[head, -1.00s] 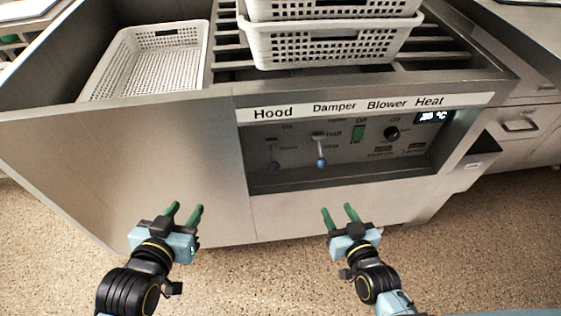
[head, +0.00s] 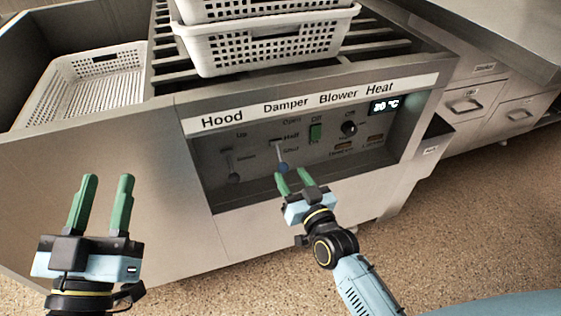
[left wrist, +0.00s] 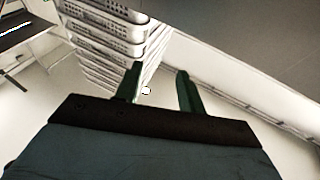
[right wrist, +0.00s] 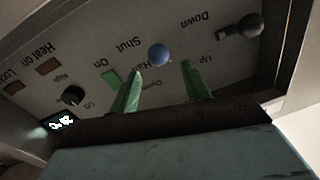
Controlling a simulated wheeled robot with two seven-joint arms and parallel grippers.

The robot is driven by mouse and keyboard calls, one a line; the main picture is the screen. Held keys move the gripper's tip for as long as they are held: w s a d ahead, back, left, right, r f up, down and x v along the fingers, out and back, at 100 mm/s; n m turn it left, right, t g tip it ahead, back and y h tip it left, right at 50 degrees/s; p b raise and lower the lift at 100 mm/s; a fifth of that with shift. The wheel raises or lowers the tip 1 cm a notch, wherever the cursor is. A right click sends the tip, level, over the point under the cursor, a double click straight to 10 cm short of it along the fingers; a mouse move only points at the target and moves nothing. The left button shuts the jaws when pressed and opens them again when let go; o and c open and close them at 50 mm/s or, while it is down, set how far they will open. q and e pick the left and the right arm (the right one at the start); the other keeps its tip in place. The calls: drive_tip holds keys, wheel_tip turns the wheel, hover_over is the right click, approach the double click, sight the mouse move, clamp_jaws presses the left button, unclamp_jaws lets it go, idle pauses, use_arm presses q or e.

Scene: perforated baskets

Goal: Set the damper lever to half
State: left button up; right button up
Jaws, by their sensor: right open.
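The damper lever (head: 283,167) is a short metal stem with a blue ball knob, under the Damper label in the recessed panel. Its stem points down and its knob shows near the Shut mark. The knob also shows in the right wrist view (right wrist: 159,55), near the printed Shut and just past the gap between the fingertips. My right gripper (head: 291,176) is open, its green fingers just below the knob; whether they touch it I cannot tell. My left gripper (head: 107,178) is open and empty, well left of the panel.
The hood lever (head: 234,176) with a dark knob is left of the damper lever. A green blower switch (head: 315,132) and heat dial (head: 349,128) are to the right. The recess has a protruding lower edge. White perforated baskets (head: 270,48) are stacked on top.

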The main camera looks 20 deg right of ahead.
sight(285, 167)
drive_tip(key=w, duration=0.2)
drive_tip(key=w+b, duration=0.2)
drive_tip(key=w, duration=0.1)
drive_tip(key=shift+w+a, duration=0.3)
drive_tip(key=shift+a, duration=0.1)
use_arm(q)
drive_tip(key=shift+s+a+r+t+h+b, duration=0.15)
drive_tip(key=shift+s+r+t+h, duration=0.1)
drive_tip(key=shift+s+r+t, duration=0.45)
drive_tip(key=shift+s+r+t+h+b, duration=0.15)
drive_tip(key=shift+s+r+t, duration=0.25)
drive_tip(key=shift+r+t, duration=0.5)
drive_tip(key=shift+s+a+r+t+h+b, duration=0.1)
drive_tip(key=shift+s+r+t+h, duration=0.2)
drive_tip(key=shift+s+r+t, duration=0.5)
use_arm(e)
drive_tip(key=shift+w+a, duration=0.1)
drive_tip(key=shift+w, duration=0.7)
use_arm(q)
drive_tip(key=shift+w+f, duration=0.2)
drive_tip(key=shift+w, duration=0.05)
use_arm(e)
clamp_jaws()
